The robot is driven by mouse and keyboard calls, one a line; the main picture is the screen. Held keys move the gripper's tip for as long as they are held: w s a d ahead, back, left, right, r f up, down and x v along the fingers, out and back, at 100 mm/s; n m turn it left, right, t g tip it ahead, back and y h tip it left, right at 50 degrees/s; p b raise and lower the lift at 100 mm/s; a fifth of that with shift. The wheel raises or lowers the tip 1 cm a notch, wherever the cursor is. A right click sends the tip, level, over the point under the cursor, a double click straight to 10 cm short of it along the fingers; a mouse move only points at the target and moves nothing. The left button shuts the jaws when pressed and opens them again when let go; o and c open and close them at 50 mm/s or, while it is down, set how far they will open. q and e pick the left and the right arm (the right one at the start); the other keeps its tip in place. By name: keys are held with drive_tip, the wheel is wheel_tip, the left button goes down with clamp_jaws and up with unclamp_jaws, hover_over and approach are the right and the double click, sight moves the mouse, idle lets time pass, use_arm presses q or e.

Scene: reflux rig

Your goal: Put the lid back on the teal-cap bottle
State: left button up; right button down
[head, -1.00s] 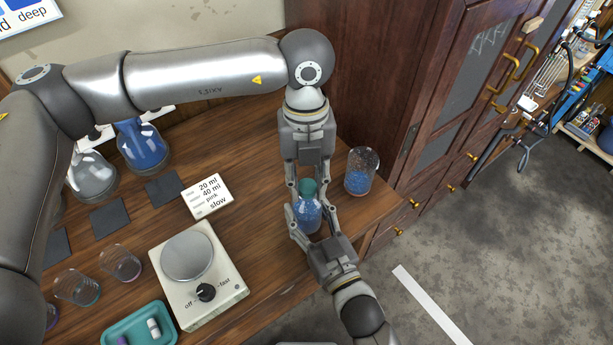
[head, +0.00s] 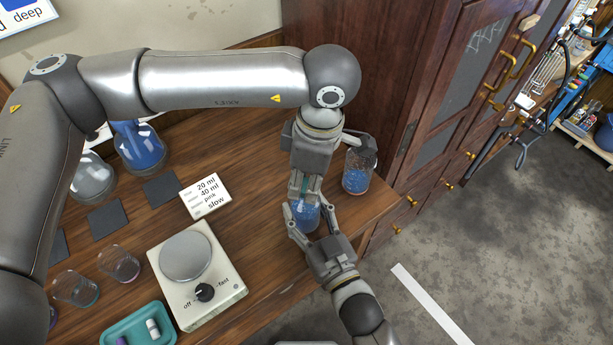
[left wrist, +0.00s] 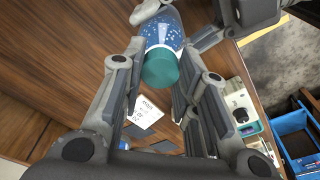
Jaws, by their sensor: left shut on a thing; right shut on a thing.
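The teal-cap bottle (head: 304,216), clear with blue contents, stands upright near the table's right edge. Its teal cap (left wrist: 160,70) shows in the left wrist view at the bottle's top, in line with it; whether it is threaded on cannot be told. My left gripper (head: 303,190) comes from above and is shut on the cap, which its fingers mostly hide in the head view. My right gripper (head: 307,222) comes from the front and is shut on the bottle's body, one finger on each side.
A stirrer (head: 217,285), a label card (head: 206,195), a teal tray (head: 125,331) and several glass vessels occupy the table's left.

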use_arm(q)
drive_tip(key=m, duration=0.7)
drive_tip(key=shift+m+t+h, duration=0.3)
drive_tip(key=shift+t, duration=0.1)
drive_tip(key=m, duration=0.6)
drive_tip(key=shift+a+m+h, duration=0.15)
drive_tip(key=shift+m+h, duration=0.25)
drive_tip(key=m, duration=0.5)
drive_tip(key=shift+h, duration=0.3)
drive_tip(key=m, duration=0.6)
drive_tip(key=shift+h, duration=0.3)
drive_tip(key=o, duration=0.7)
drive_tip(key=r, duration=0.8)
drive_tip(key=s+a+r, duration=0.1)
drive_tip(key=r, duration=0.2)
drive_tip(key=shift+a+r, duration=0.1)
drive_tip(key=shift+r, duration=0.3)
